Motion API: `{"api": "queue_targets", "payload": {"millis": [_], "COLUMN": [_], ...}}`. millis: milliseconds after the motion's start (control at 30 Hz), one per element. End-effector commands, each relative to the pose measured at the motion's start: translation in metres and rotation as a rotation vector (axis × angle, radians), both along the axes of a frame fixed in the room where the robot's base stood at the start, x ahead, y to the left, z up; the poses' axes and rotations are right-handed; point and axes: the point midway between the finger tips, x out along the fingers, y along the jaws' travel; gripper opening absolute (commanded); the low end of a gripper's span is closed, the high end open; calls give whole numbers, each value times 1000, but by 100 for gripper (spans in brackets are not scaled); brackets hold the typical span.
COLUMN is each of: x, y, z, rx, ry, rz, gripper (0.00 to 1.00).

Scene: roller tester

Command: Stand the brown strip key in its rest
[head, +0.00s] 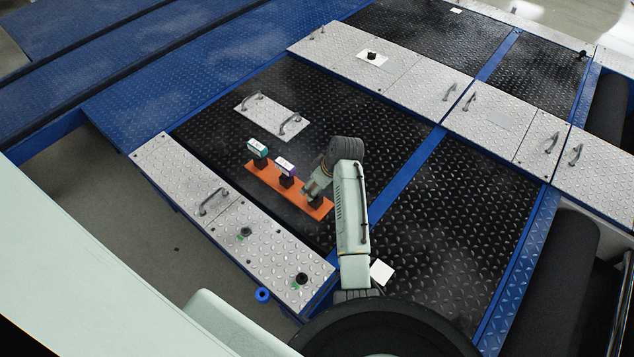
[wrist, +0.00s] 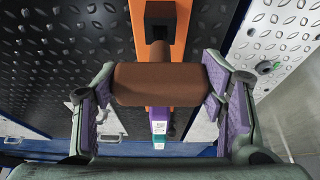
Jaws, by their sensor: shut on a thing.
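My gripper (head: 318,188) is over the near right end of the orange board (head: 268,178). In the wrist view, the gripper (wrist: 160,82) is shut on the brown strip key (wrist: 158,85), with its wide brown handle between the two fingers. The key's narrower shaft points toward a black rest (wrist: 160,18) on the board. I cannot tell whether the shaft's end is inside that rest. In the head view, this rest (head: 316,201) shows just below the gripper, and the brown key is mostly hidden by the gripper.
A teal key (head: 257,148) and a purple key (head: 285,163) stand in the other black rests on the board. A silver plate with two handles (head: 270,117) lies behind them. A silver panel with black and green knobs (head: 262,250) runs in front. Black tread plate surrounds the board.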

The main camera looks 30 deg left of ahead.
Motion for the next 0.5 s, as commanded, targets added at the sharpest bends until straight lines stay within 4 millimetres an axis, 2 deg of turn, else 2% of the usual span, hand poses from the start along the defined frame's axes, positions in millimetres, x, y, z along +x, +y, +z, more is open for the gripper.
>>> {"api": "queue_targets", "payload": {"millis": [500], "x": [0], "y": [0], "z": [-16], "rx": [1], "ry": [-1], "rz": [0], "gripper": [3]}}
